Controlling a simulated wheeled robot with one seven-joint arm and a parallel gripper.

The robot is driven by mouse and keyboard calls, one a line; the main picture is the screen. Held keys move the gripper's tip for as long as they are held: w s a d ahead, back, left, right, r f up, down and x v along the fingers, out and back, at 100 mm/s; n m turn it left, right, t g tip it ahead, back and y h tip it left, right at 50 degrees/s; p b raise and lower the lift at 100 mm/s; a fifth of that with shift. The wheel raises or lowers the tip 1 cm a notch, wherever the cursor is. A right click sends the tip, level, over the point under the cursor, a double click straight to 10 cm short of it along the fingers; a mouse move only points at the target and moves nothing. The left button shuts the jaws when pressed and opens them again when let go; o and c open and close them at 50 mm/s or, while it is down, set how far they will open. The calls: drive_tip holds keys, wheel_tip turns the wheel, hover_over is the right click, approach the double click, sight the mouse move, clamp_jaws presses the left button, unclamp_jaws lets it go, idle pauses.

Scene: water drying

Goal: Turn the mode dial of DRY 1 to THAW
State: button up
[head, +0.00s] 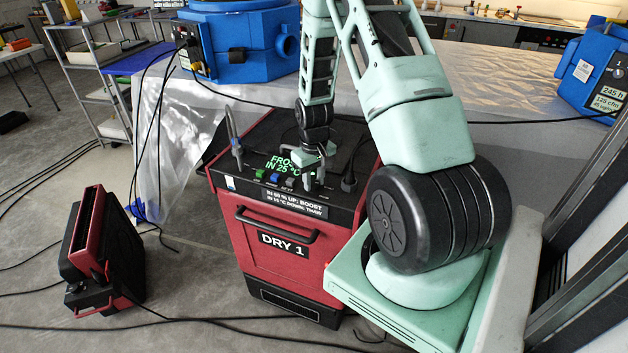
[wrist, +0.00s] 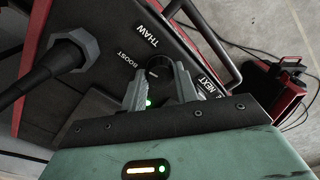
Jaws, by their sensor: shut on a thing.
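DRY 1 (head: 283,262) is a red unit with a black top panel, standing below my arm in the head view. Its panel shows a green display (head: 286,163), partly covered by my arm, reading "FRO…" and "IN 25 °C". In the wrist view the round black mode dial (wrist: 158,66) sits between the fingertips of my gripper (wrist: 159,76), which is shut on it. THAW (wrist: 147,36) and BOOST (wrist: 131,72) are printed beside the dial. I cannot tell which mark its pointer faces. In the head view my gripper (head: 312,183) is over the panel's front edge and the dial is hidden.
A thick black plug and cable (wrist: 62,57) rise from the panel close to my gripper. A black handle (head: 277,226) crosses the unit's front. A red and black device (head: 100,252) stands on the floor at left, with loose cables. A plastic-covered table (head: 420,75) stands behind.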

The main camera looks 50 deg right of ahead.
sight(314, 183)
drive_tip(key=m, duration=0.4)
drive_tip(key=shift+w+m, duration=0.1)
drive_tip(key=shift+m, duration=0.2)
drive_tip(key=m, duration=0.4)
drive_tip(key=shift+b, duration=0.35)
drive_tip(key=shift+r+m, duration=0.1)
drive_tip(key=shift+m, duration=0.3)
drive_tip(key=o, duration=1)
wheel_tip(314, 183, up, 17)
drive_tip(key=shift+r+b, duration=0.15)
drive_tip(key=shift+b, duration=0.5)
